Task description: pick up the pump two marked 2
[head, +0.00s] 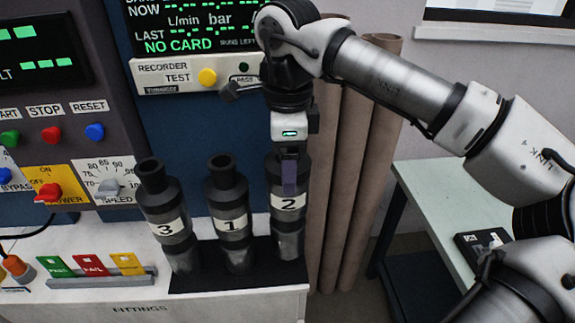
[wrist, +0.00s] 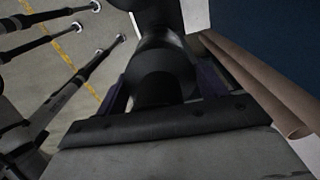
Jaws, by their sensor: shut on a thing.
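The pump marked 2 (head: 288,205) is a dark cylinder with a white label, upright at the right end of a black rack (head: 237,283). Pumps marked 3 (head: 167,228) and 1 (head: 231,225) stand to its left in the same rack. My gripper (head: 290,180) comes down from above onto the upper part of pump 2 and is shut on it. Its top is hidden behind the gripper. In the wrist view the dark pump (wrist: 160,75) lies between my purple-sided fingers (wrist: 165,95).
A control panel with buttons (head: 52,135) and a display stands behind. Brown tubes (head: 350,170) stand close to the right of pump 2. Coloured cards (head: 90,265) lie at the bench's left. A pale green table (head: 440,210) is farther right.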

